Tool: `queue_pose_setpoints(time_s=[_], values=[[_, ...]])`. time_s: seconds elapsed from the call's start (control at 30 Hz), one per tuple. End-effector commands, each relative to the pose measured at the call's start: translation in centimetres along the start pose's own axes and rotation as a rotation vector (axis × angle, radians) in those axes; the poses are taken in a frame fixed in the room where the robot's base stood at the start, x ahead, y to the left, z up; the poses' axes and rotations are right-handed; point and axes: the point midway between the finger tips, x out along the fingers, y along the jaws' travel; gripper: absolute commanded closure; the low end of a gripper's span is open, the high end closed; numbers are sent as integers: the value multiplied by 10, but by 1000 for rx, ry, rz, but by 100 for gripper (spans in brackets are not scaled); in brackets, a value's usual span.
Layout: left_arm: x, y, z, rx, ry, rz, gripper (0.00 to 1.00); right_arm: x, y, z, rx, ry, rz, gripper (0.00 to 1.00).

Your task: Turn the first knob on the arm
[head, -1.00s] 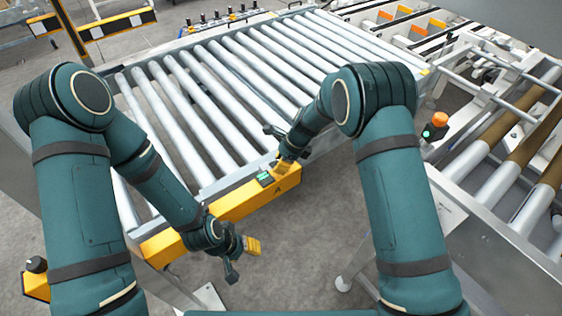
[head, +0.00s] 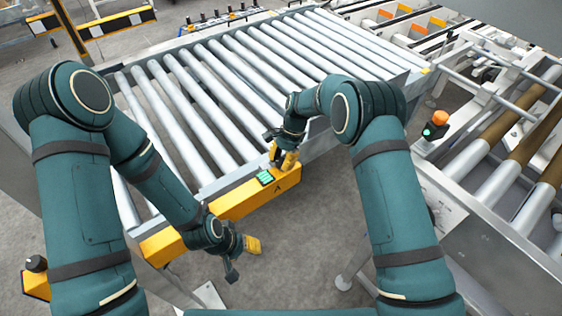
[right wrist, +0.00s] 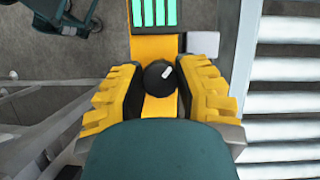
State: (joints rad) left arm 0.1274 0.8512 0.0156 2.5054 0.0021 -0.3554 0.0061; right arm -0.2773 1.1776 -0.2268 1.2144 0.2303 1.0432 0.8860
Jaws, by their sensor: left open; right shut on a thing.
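The yellow arm (head: 228,203) runs along the front edge of the roller conveyor. In the right wrist view a round black knob (right wrist: 155,82) with a white mark sits on the yellow arm (right wrist: 157,108). My right gripper (right wrist: 158,90) is shut on this knob, with a yellow padded finger on each side. In the head view my right gripper (head: 284,159) is at the right end of the arm and hides the knob. Another black knob (head: 36,264) is at the arm's far left end. My left gripper (head: 243,259) is open and empty, in front of the arm.
A panel with green lit bars (head: 265,177) is on the arm beside my right gripper. The conveyor rollers (head: 225,95) lie behind and are empty. A post with an orange and green light (head: 436,125) stands at right. The floor in front is clear.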

Motion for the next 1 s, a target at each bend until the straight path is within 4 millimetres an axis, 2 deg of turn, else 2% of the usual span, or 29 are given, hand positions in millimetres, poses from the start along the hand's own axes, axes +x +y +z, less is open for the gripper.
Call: queue_pose_setpoints(time_s=[0.4, 0.97, 1.0], values=[[5, -2, 2, 2, -5, 1, 53, 4, 1, 1, -175, -5, 78, 100], [5, -2, 2, 2, -6, 1, 53, 4, 1, 2, -197, -7, 89, 100], [5, -2, 2, 2, -6, 1, 53, 4, 1, 2, -197, -7, 89, 52]])
